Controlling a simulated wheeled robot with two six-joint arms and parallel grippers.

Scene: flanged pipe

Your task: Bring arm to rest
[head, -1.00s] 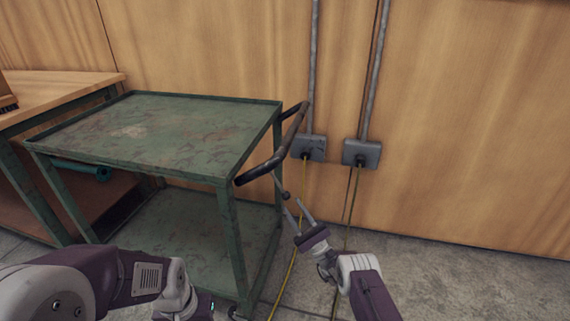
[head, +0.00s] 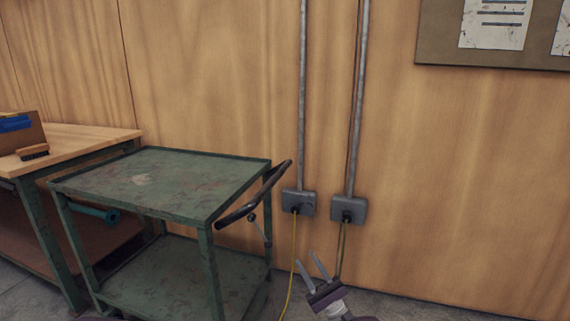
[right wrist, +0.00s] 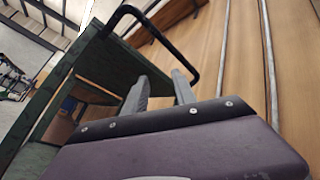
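My right gripper (head: 311,270) is low in the head view, in front of the wooden wall and to the right of the green cart (head: 160,185). Its two fingers stand apart with nothing between them. In the right wrist view the gripper (right wrist: 160,85) also shows spread, empty fingers, with the cart's black handle (right wrist: 165,40) beyond them. The handle shows in the head view too (head: 262,195), to the upper left of the gripper and apart from it. My left gripper is not in the head view.
A wooden workbench (head: 85,138) with a brush (head: 33,152) and a box stands at the left. Two grey outlet boxes (head: 298,203) (head: 348,210) with yellow cords sit on the wall. A notice board (head: 440,50) hangs upper right. The floor right of the cart looks free.

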